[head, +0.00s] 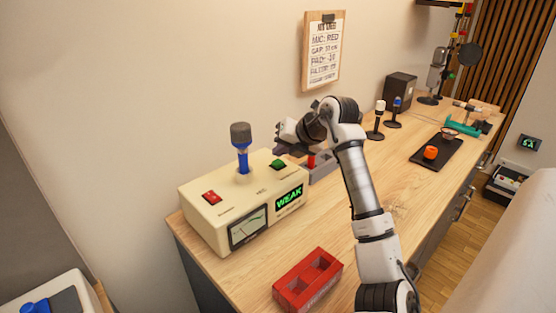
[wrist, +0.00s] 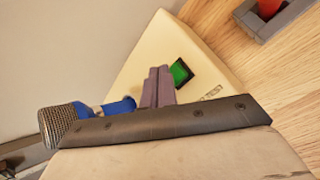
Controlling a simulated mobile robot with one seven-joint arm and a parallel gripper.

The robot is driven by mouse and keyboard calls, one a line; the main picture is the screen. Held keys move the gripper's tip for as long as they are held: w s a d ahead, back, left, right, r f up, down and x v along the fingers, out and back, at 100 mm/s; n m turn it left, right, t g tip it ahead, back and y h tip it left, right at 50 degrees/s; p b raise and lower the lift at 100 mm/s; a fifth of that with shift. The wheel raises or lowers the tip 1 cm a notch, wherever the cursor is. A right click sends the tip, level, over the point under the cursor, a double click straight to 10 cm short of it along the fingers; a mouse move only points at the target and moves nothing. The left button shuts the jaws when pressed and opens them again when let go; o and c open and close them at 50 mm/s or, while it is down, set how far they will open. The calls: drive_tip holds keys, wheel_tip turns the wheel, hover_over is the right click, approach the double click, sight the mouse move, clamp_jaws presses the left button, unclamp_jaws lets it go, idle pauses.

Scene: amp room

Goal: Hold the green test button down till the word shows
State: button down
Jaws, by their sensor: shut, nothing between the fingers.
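The cream tester box (head: 215,225) stands on the wooden bench, with a lit green word "WEAK" on its display (head: 289,197). The green test button (head: 278,165) is on its top, towards the back right; it also shows in the wrist view (wrist: 181,72). A blue microphone (head: 242,160) with a grey mesh head stands upright in the box top. My gripper (head: 281,151) is just above and beside the green button. In the wrist view the fingers (wrist: 160,72) are shut together and empty, beside the button. I cannot tell whether they touch it.
A red switch (head: 211,197) and a meter (head: 248,228) are on the box. A red tray (head: 308,280) lies in front, and a grey holder (wrist: 275,18) is close behind the box. Small microphones (head: 376,120) stand farther back. The bench between is mostly clear.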

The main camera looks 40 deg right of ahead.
sight(281, 163)
drive_tip(key=shift+r+p, duration=1.45)
drive_tip(key=shift+r, duration=1.05)
